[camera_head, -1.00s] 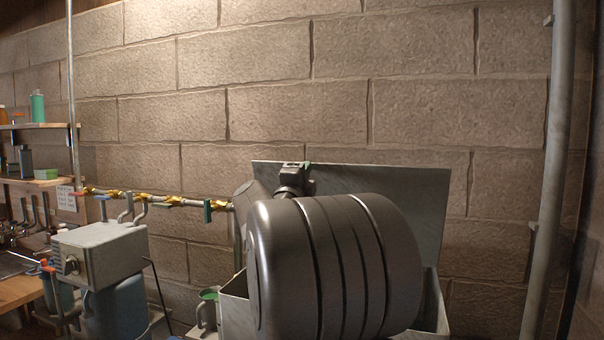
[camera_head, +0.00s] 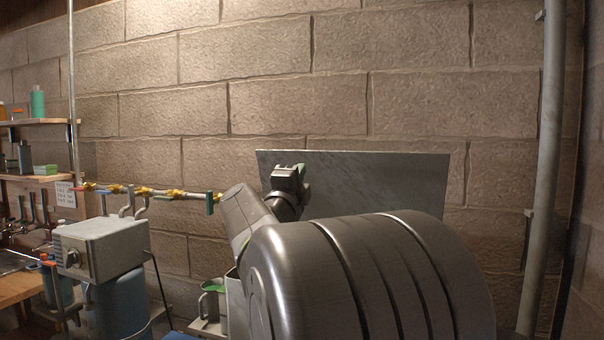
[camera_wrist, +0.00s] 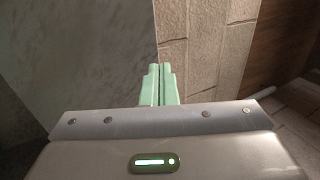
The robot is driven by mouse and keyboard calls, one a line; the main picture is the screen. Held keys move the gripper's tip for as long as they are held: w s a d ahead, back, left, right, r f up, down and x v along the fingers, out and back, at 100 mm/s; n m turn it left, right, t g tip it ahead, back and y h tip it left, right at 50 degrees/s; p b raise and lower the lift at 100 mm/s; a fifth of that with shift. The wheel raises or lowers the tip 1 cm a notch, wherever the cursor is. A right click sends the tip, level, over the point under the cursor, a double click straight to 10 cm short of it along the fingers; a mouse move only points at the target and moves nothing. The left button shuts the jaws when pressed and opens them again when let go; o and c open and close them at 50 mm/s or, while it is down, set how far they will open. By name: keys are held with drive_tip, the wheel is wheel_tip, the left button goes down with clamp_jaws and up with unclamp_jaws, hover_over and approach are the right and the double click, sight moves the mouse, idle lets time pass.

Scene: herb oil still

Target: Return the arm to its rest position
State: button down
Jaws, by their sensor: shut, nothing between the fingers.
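My gripper (camera_wrist: 160,84) shows in the wrist view as two pale green fingers lying side by side, shut with nothing between them. A grey metal panel (camera_wrist: 80,60) is to their left and the block wall (camera_wrist: 205,45) is beyond them. In the head view my own arm's large rounded grey links fill the lower middle and right, and the gripper's fingers are hidden there.
A grey upright panel (camera_head: 400,175) stands behind my arm. A pipe with brass valves (camera_head: 150,192), a grey box (camera_head: 100,245) on a blue vessel (camera_head: 118,300) and a green-rimmed jug (camera_head: 212,302) are to the left. A vertical pipe (camera_head: 545,170) stands at right.

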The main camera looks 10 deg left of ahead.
drive_tip(key=v, duration=0.3)
drive_tip(key=b+v, duration=0.1)
drive_tip(key=v, duration=0.1)
drive_tip(key=shift+s+a+r, duration=0.15)
drive_tip(key=shift+r, duration=0.2)
